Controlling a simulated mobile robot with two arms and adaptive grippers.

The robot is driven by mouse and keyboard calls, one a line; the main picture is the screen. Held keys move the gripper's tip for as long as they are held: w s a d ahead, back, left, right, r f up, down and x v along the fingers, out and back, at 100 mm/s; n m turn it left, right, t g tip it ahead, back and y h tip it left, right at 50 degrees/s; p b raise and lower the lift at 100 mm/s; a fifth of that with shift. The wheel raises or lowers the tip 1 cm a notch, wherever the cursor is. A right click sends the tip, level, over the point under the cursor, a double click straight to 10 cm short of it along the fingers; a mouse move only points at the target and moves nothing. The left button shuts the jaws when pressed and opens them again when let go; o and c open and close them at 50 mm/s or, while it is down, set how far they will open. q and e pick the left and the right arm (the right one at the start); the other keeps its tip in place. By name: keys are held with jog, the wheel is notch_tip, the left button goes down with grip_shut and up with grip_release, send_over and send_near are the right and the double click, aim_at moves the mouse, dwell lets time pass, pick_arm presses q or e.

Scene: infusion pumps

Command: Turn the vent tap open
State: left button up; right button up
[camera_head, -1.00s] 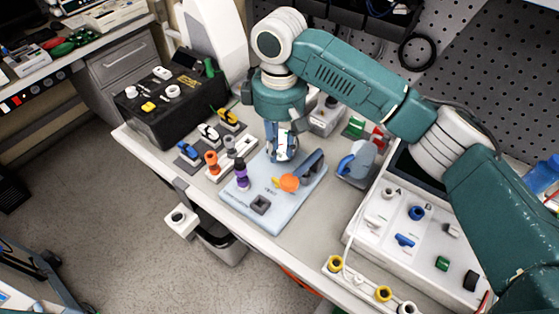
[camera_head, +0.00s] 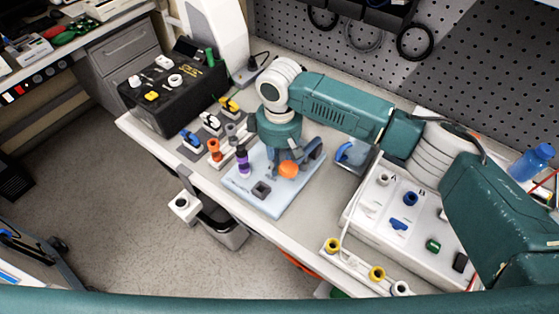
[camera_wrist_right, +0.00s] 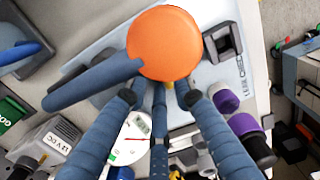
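An orange round knob (camera_head: 288,168), probably the vent tap, is on the pale blue board (camera_head: 237,184) on the bench. It fills the upper middle of the right wrist view (camera_wrist_right: 164,44), with a small yellow part just below it. A blue-grey bar lies left of it there. My right gripper (camera_wrist_right: 160,97) points down at the knob. Its blue-grey fingers are apart, with the tips close by the knob's lower edge; I cannot tell if they touch it. In the head view my wrist hides most of the fingers. My left gripper is out of view.
On the board, a purple-and-black plug (camera_head: 243,162) and a dark square socket (camera_head: 261,190) are close by. Coloured connectors stand to the left. A blue-handled part (camera_head: 350,154) and a white panel (camera_head: 373,221) are at right. Open floor is at front left.

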jog(key=c, duration=0.4)
grip_shut()
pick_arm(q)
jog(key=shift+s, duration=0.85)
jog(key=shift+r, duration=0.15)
pick_arm(e)
jog(key=shift+r+n+p, duration=0.15)
jog(key=shift+n+p, duration=0.6)
jog(key=shift+n, duration=0.25)
jog(key=shift+a+n+p, duration=0.1)
jog(key=shift+n+p, duration=0.5)
jog(key=shift+n, duration=0.6)
jog(key=n+p, duration=0.1)
jog(key=n, duration=0.2)
jog(key=shift+w, duration=0.1)
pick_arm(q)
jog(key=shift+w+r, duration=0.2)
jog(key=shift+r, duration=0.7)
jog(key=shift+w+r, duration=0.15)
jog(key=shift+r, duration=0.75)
pick_arm(e)
jog(key=shift+a+n, duration=0.15)
jog(key=shift+n, duration=1.05)
